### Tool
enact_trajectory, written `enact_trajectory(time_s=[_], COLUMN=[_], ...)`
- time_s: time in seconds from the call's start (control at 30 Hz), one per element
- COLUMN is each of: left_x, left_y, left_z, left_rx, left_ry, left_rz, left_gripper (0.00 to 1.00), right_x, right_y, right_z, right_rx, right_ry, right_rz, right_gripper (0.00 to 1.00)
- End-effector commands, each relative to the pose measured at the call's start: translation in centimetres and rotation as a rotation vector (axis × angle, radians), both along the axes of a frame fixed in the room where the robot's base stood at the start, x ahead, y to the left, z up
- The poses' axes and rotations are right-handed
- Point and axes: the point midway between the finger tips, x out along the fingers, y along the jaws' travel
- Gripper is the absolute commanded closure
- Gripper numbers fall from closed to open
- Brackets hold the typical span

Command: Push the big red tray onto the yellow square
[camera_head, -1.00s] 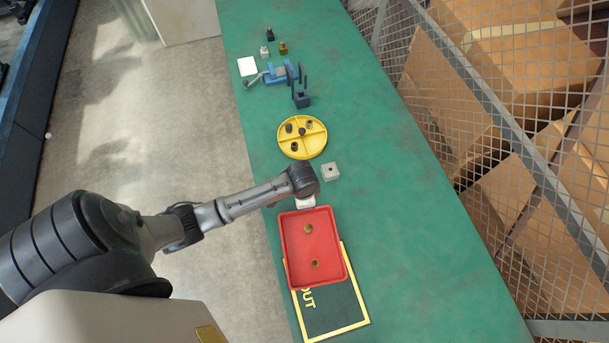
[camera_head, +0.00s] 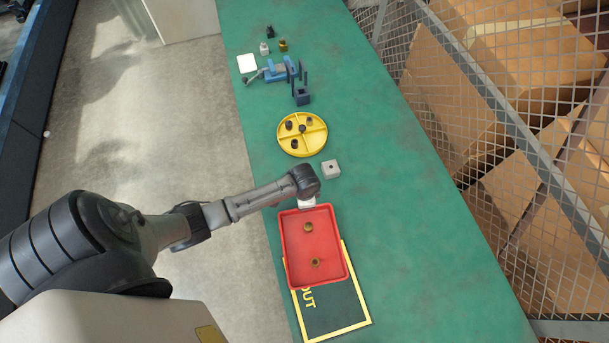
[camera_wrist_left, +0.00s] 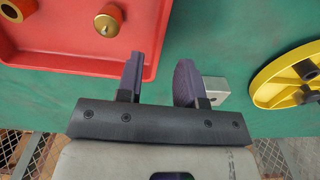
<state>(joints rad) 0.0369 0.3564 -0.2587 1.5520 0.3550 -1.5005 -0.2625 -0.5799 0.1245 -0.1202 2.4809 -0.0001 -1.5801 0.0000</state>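The big red tray (camera_head: 326,243) lies on the green table and holds two small brass-coloured parts (camera_head: 308,227). It covers the upper part of the yellow square (camera_head: 366,303), a yellow outline marked OUT, and its far end sticks out beyond it. My left gripper (camera_head: 307,201) is at the tray's far edge, pointing down. In the left wrist view my left gripper (camera_wrist_left: 160,62) has its two dark fingers apart with nothing between them. The near finger is close beside the wall of the red tray (camera_wrist_left: 80,66); contact is unclear. My right gripper is not in view.
A round yellow divided dish (camera_head: 316,146) with several dark parts stands farther back. A small grey block (camera_head: 330,169) sits between it and the tray. Blue fixtures (camera_head: 280,72) are at the far end. A wire mesh fence (camera_head: 500,110) runs along the right. Table right of the tray is clear.

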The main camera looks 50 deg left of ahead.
Motion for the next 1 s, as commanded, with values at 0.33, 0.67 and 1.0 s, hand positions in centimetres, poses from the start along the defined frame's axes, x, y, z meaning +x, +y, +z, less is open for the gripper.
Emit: enact_trajectory(time_s=[0.33,0.67,1.0], left_x=[0.0,0.0,0.0], left_y=[0.0,0.0,0.0], left_z=[-5.8,-8.1,-8.3], left_rx=[0.000,0.000,0.000], left_ry=[0.001,-0.001,-0.001], left_rz=[0.001,0.000,0.000], left_gripper=[0.66,0.66,0.66], right_x=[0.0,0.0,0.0], right_y=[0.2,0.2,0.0], right_z=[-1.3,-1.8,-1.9], right_rx=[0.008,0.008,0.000], right_ry=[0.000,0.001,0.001], right_rz=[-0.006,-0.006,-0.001], right_gripper=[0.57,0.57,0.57])
